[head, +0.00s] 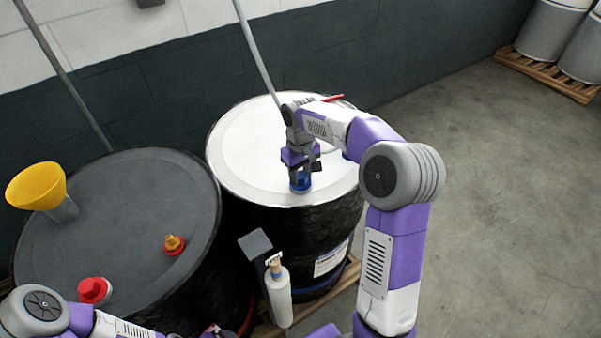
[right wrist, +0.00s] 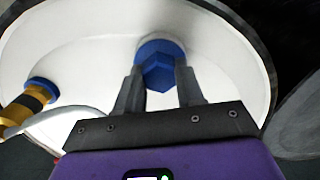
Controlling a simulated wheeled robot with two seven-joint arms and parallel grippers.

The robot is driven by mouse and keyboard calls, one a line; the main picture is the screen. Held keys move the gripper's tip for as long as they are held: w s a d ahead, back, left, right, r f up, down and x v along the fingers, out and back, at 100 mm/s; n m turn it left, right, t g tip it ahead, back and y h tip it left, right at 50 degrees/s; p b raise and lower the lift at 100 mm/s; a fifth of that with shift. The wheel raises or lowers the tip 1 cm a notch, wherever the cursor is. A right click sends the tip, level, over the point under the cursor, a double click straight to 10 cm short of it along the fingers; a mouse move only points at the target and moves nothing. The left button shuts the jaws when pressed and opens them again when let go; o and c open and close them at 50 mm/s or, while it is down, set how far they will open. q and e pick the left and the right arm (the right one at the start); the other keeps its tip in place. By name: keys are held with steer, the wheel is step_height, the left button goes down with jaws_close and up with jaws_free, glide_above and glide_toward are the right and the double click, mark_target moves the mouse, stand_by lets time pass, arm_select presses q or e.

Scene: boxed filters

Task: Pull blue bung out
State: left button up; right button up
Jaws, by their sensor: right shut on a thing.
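The blue bung (head: 300,183) sits at the near part of the white top of a black drum (head: 235,150). It also shows in the right wrist view, with a hexagonal head (right wrist: 162,66). My right gripper (head: 301,178) reaches down from above, its two fingers (right wrist: 160,72) on either side of the bung and shut on it. The bung looks upright in the lid; its lower part cannot be made out. Part of my left arm shows at the bottom left, with what may be a bit of its gripper (head: 217,332) at the bottom edge; its jaws cannot be made out.
A yellow-and-black fitting (right wrist: 30,101) with a blue collar stands on the white lid. A dark drum (head: 110,225) at left carries a yellow funnel (head: 36,186), a red cap (head: 93,290) and a small red-yellow fitting (head: 174,244). Open floor (head: 500,200) lies right.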

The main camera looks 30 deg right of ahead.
mark_target(300, 175)
steer(key=shift+r+p, duration=1.9)
steer(key=shift+r, duration=0.35)
steer(key=shift+r, duration=0.15)
step_height(300, 175, up, 9)
steer(key=p, duration=0.8)
